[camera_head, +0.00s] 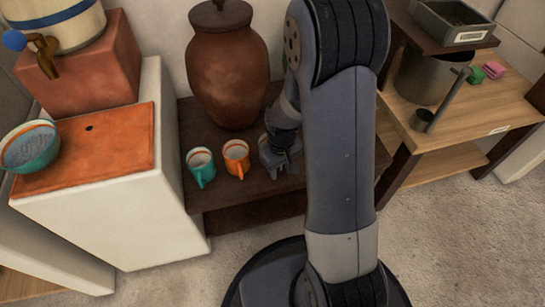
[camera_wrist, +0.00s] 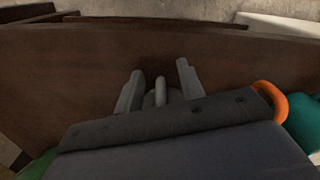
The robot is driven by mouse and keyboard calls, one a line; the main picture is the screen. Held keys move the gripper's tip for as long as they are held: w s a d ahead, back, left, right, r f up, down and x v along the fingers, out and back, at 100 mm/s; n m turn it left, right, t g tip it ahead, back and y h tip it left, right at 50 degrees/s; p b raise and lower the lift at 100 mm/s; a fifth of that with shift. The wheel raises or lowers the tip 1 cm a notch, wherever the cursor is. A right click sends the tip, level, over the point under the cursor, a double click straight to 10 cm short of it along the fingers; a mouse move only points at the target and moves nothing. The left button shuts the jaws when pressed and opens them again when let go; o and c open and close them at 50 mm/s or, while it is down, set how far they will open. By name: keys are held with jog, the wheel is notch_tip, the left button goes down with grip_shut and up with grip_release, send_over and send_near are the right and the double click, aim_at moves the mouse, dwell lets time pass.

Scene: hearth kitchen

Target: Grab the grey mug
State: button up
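In the wrist view a narrow light grey piece (camera_wrist: 160,92), which looks like the grey mug's handle, stands between the two fingers of my gripper (camera_wrist: 159,86). There is a gap on each side of it, so the fingers are open around it and not visibly touching it. The rest of the mug is hidden under the gripper body. In the head view my gripper (camera_head: 279,158) is low over the dark wooden shelf (camera_head: 240,196), right of the orange mug, and I cannot tell the grey mug apart there.
A large brown jar (camera_head: 229,70) stands behind. A white block with orange top (camera_head: 95,145) is at left, a wooden shelf unit (camera_head: 455,118) at right.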

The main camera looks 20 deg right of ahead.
jog(key=shift+c, duration=0.4)
grip_shut()
